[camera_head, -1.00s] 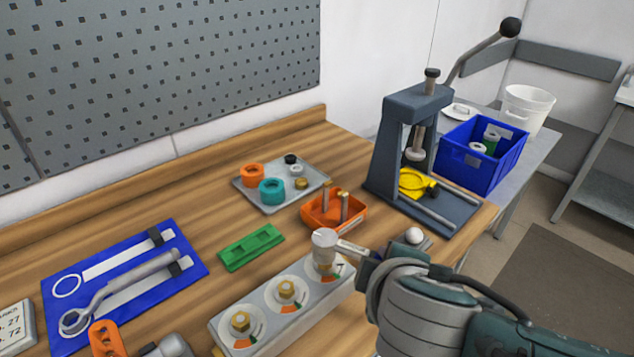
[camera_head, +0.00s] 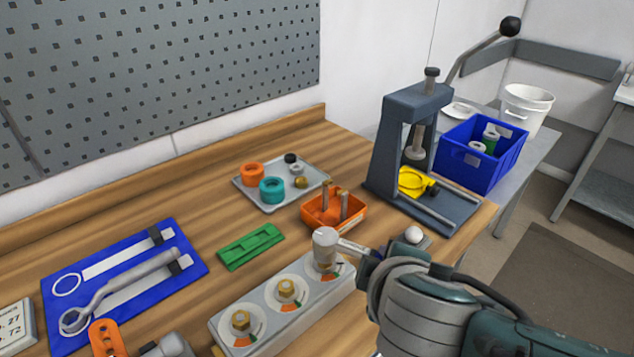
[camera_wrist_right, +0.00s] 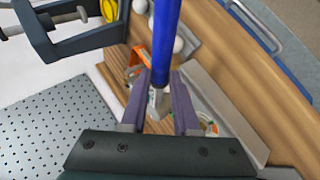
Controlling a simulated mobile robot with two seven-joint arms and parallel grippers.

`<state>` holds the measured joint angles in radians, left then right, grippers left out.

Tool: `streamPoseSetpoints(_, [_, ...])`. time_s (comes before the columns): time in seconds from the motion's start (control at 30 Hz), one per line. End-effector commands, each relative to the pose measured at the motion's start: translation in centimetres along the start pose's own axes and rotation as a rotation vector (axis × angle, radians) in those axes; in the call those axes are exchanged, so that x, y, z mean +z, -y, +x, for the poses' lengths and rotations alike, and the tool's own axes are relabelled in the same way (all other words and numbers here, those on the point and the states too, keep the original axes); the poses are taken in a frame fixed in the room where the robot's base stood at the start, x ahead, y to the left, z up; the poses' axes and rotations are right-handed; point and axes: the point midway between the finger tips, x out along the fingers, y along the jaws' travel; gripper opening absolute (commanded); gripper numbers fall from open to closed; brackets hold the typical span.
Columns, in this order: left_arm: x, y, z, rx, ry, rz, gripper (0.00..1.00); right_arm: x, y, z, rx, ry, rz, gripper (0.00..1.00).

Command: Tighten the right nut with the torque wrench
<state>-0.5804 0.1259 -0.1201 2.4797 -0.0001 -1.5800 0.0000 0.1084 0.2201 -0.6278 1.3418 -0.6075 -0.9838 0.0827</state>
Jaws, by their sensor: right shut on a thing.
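The torque wrench (camera_head: 350,246) is in my right gripper (camera_head: 366,264), which is shut on it. Its round grey head (camera_head: 325,240) sits over the right end of the grey block (camera_head: 262,323), above the right dial (camera_head: 337,271). The right nut is hidden under this head. Two brass nuts show on the block, the middle nut (camera_head: 287,288) and the left nut (camera_head: 240,319). In the right wrist view, the blue handle (camera_wrist_right: 166,40) runs between the fingers of my right gripper (camera_wrist_right: 165,100). My left gripper is not in view.
An orange tray (camera_head: 318,218) with upright pins stands behind the block, beside a green plate (camera_head: 250,246). A grey press (camera_head: 386,140) stands at the back right. A blue mat (camera_head: 120,255) with a wrench lies left. Bare wood is between mat and green plate.

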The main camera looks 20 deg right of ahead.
Motion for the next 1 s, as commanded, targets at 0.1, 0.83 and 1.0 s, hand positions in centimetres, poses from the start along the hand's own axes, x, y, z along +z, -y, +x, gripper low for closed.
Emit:
streamPoseSetpoints(0.1, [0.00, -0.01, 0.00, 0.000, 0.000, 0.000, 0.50, -0.06, -0.07, -0.01, 0.002, -0.002, 0.000, 0.00])
streamPoseSetpoints(0.83, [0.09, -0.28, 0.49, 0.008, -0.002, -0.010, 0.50, 0.04, 0.35, 0.38, 0.002, -0.002, 0.000, 0.00])
streamPoseSetpoints(1.0, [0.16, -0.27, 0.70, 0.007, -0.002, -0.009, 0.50, 0.10, 0.54, 0.55, 0.002, -0.002, 0.000, 0.00])
